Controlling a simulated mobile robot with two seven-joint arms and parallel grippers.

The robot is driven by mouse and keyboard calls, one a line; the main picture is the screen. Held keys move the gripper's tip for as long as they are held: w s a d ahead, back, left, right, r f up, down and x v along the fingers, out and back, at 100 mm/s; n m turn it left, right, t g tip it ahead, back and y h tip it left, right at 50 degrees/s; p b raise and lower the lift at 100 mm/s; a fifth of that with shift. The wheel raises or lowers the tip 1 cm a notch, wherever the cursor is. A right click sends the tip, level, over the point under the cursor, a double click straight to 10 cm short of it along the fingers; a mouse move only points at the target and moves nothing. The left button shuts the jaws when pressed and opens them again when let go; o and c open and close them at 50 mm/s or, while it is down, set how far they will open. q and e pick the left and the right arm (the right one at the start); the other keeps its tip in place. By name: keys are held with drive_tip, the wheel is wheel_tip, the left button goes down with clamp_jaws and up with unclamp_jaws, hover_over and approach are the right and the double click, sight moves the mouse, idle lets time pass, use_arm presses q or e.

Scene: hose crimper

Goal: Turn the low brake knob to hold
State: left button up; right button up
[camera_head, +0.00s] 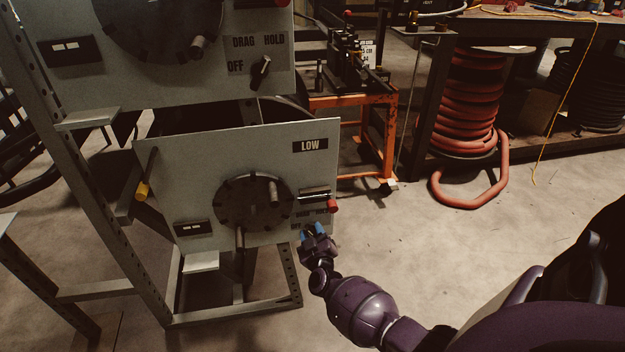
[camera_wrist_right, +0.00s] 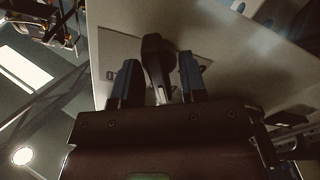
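The lower panel (camera_head: 170,165) carries a LOW label (camera_head: 310,146). The low brake knob is hidden behind my right gripper (camera_head: 312,231) in the head view, at the panel's lower right corner. In the right wrist view the black knob (camera_wrist_right: 157,62) stands between the two blue-tipped fingers of my right gripper (camera_wrist_right: 160,75). The fingers are apart, one on each side of the knob, with narrow gaps. Lettering above the gripper is partly covered and I cannot read the setting. My left gripper is not in view.
A round dark reel (camera_head: 240,203) with a handle sits left of the gripper. A red-tipped lever (camera_head: 331,206) is just above it. The upper panel (camera_head: 215,82) has its own DRAG/HOLD/OFF knob (camera_head: 261,70). An orange stand (camera_head: 370,140) is behind.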

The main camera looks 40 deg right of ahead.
drive_tip(key=c, duration=0.5)
drive_tip(key=shift+m, duration=0.3)
drive_tip(key=m, duration=0.3)
drive_tip(key=shift+d+m, duration=0.1)
drive_tip(key=shift+m, duration=0.2)
drive_tip(key=m, duration=0.3)
drive_tip(key=shift+s+f+m, duration=0.1)
drive_tip(key=shift+m, duration=0.2)
drive_tip(key=m, duration=0.2)
drive_tip(key=shift+d+m, duration=0.1)
drive_tip(key=shift+m, duration=0.3)
drive_tip(key=shift+m+b, duration=0.3)
drive_tip(key=shift+m, duration=0.4)
